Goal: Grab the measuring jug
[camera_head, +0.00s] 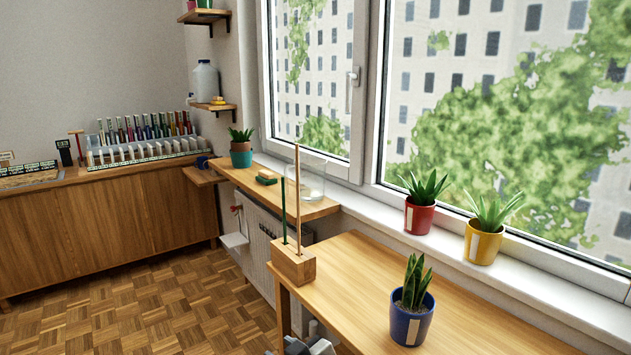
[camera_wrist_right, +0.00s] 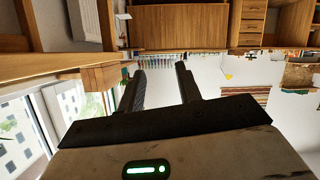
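A clear, see-through vessel (camera_head: 312,182), which looks like the measuring jug, stands on the narrow wooden ledge under the window in the head view. It is upright, partly behind the thin rods of a wooden block. My right gripper (camera_wrist_right: 160,75) shows in the right wrist view with its two dark fingers apart and nothing between them. The jug is not visible in that view. Small grey parts show at the bottom edge of the head view; I cannot tell what they belong to. My left gripper is not clearly in view.
The wooden block with upright rods (camera_head: 294,264) stands at the near table's (camera_head: 350,255) left corner. A blue-potted plant (camera_head: 411,320) stands on that table. Red (camera_head: 419,217) and yellow (camera_head: 482,244) pots stand on the sill. A green sponge-like item (camera_head: 266,177) and teal pot (camera_head: 241,157) are left of the jug.

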